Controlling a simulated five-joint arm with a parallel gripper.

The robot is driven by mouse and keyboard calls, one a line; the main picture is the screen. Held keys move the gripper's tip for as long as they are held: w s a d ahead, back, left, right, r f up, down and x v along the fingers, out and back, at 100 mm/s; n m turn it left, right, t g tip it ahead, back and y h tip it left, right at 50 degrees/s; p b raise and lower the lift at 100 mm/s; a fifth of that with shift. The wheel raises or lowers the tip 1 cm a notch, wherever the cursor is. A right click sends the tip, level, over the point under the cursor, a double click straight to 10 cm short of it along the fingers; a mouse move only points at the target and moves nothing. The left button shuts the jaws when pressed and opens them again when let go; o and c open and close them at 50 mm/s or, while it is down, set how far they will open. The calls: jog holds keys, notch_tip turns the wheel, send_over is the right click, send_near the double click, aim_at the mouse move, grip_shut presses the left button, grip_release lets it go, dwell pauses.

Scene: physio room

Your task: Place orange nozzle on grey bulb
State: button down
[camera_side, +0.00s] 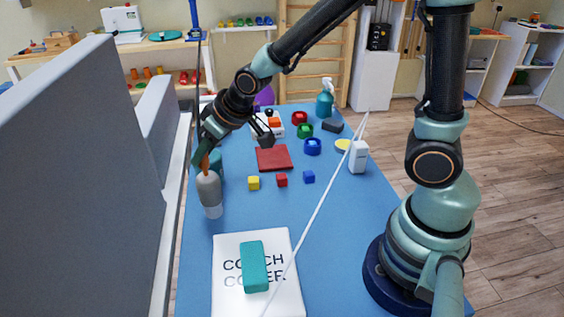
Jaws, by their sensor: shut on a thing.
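The grey bulb (209,188) stands upright at the left side of the blue table, on a pale, clear-looking base (213,210). The orange nozzle (205,164) is a small tapered piece directly above the bulb's top. My gripper (203,153) points down at the left of the table and is shut on the orange nozzle. The nozzle's lower end meets the top of the bulb in this view; I cannot tell whether it is seated or just in front of or above it. The fingers partly hide the nozzle's upper part.
A teal cylinder (217,163) stands close behind the bulb. A grey partition (80,180) rises along the left edge. A white box (225,290) with a teal block (254,266) is in front.

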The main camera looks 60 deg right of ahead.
jog(key=c, duration=0.6)
grip_release()
jog(key=shift+s+r, duration=0.2)
jog(key=shift+r, duration=0.3)
jog(key=v, duration=1.1)
jog(key=s+d+m, duration=0.1)
jog(key=s+d, duration=0.2)
jog(key=s, duration=0.1)
jog(key=s+d+m+g+h, duration=0.1)
jog(key=s+d, duration=0.3)
jog(key=shift+s+d+f, duration=0.1)
jog(key=shift+s+d, duration=0.1)
